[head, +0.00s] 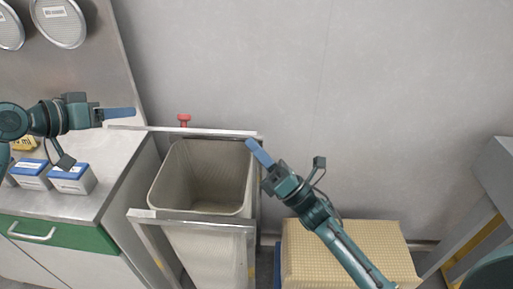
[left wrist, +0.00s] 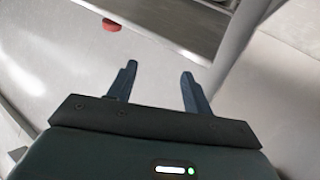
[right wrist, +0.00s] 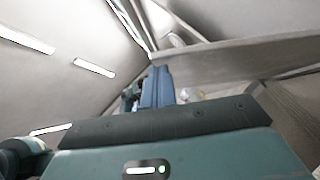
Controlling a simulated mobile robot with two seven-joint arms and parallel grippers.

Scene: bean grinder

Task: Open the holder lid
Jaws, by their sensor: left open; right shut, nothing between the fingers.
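A metal-framed holder (head: 190,222) stands in the middle of the head view with an open beige bin (head: 205,175) inside. No lid covers the bin's mouth; I cannot tell which part is the lid. A red knob (head: 184,118) sits behind the holder's back rail (head: 190,130); a red part also shows in the left wrist view (left wrist: 111,25). My left gripper (head: 133,112) is open and empty, left of the knob. My right gripper (head: 249,143) is shut and empty, by the holder's back right corner; its fingers meet in the right wrist view (right wrist: 157,72).
A counter (head: 115,155) with a green drawer front (head: 80,235) and blue-and-white boxes (head: 72,178) stands at the left. A beige woven box (head: 350,250) lies right of the holder, under my right arm. A grey table (head: 495,165) is at the far right.

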